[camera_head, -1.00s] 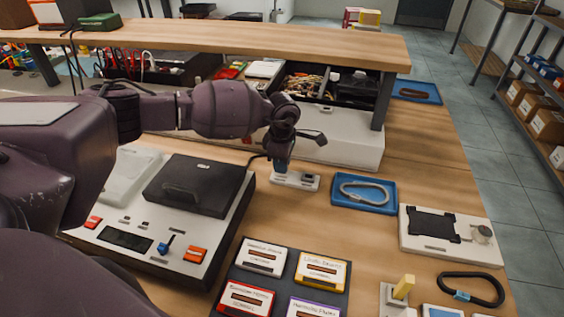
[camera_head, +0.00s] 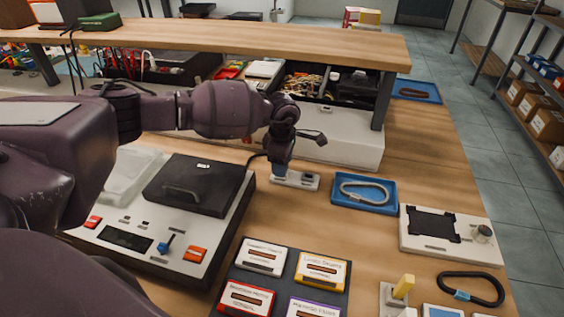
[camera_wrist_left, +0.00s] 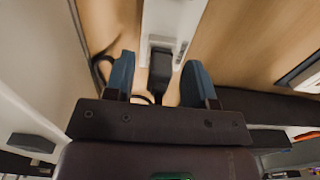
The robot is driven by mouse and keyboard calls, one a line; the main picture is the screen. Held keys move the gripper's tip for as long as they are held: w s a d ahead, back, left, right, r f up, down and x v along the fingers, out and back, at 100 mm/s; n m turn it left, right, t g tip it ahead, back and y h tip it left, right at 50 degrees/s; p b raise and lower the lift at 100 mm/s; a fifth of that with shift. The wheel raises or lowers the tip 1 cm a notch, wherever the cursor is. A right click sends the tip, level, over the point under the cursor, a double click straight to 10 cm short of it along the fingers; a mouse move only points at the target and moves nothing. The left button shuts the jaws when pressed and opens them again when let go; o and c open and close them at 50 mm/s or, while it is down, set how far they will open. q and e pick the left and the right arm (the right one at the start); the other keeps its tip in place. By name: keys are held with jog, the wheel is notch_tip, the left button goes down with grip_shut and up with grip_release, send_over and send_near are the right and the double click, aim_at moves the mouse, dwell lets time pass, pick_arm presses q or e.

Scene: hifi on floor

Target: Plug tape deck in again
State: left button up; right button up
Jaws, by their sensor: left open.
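The tape deck (camera_head: 128,238) is a pale grey unit with a black lid (camera_head: 195,185), at the left of the bench in the head view. A white socket strip (camera_head: 303,182) lies behind and to the right of it. My left gripper (camera_head: 279,170) points down at the strip's left end. In the left wrist view, its blue fingers (camera_wrist_left: 160,84) are open, one on each side of a dark plug (camera_wrist_left: 160,68) at the white strip (camera_wrist_left: 171,22). I cannot tell whether the plug is seated or touched by the fingers. My right gripper is not in view.
A blue tray (camera_head: 385,207) with a grey cable loop stands right of the strip. Labelled cassettes (camera_head: 322,270) lie on a dark mat in front. A white box (camera_head: 340,150) and a wooden shelf (camera_head: 250,48) stand behind.

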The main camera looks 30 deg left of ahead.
pick_arm(q)
notch_tip(320, 180, up, 4)
jog(key=shift+r, duration=0.2)
notch_tip(320, 180, up, 5)
jog(key=shift+r+p, duration=0.15)
jog(key=shift+p, duration=0.25)
notch_tip(320, 180, up, 6)
jog(key=p, duration=0.2)
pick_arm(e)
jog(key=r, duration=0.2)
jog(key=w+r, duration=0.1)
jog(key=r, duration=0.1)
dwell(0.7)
